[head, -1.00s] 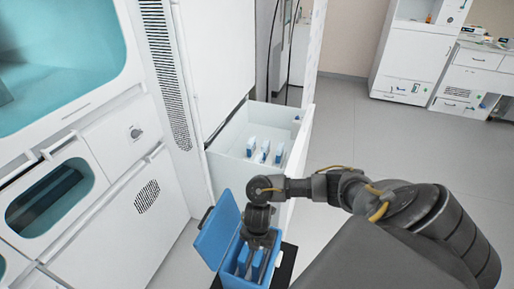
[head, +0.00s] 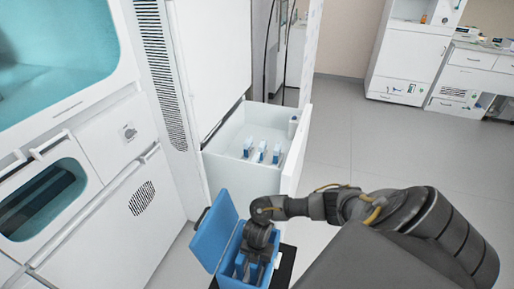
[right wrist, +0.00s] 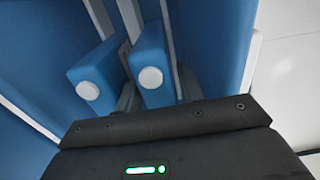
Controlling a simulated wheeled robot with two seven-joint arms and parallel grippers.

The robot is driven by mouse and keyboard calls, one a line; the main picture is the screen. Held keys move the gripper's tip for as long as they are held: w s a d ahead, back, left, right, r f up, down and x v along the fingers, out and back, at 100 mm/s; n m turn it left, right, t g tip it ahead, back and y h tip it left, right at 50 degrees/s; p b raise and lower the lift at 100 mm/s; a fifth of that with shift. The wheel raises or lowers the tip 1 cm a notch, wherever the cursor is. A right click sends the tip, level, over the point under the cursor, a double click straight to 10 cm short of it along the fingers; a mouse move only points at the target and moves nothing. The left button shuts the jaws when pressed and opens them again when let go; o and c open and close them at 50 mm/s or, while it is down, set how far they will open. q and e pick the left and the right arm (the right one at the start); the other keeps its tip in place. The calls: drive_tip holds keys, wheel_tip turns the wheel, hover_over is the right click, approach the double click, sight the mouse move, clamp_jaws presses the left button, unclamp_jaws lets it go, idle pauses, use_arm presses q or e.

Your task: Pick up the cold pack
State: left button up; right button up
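The blue cooler box (head: 230,283) stands open, its lid (head: 213,233) tipped up on the left. Two blue cold packs with round white caps show in the right wrist view: one at the left (right wrist: 86,72) and one in the middle (right wrist: 152,62). My right gripper (head: 250,268) reaches down into the box. In the right wrist view its dark fingers (right wrist: 157,98) stand on either side of the middle cold pack and look open around it; firm contact is not visible. The lower parts of the packs are hidden. My left gripper is out of view.
An open white drawer (head: 228,172) behind the box holds several small blue-and-white packs (head: 262,152). A white cabinet front (head: 115,215) fills the left side. The grey floor (head: 345,150) is clear at the right.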

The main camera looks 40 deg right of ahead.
drive_tip(key=shift+r, duration=0.1)
clamp_jaws()
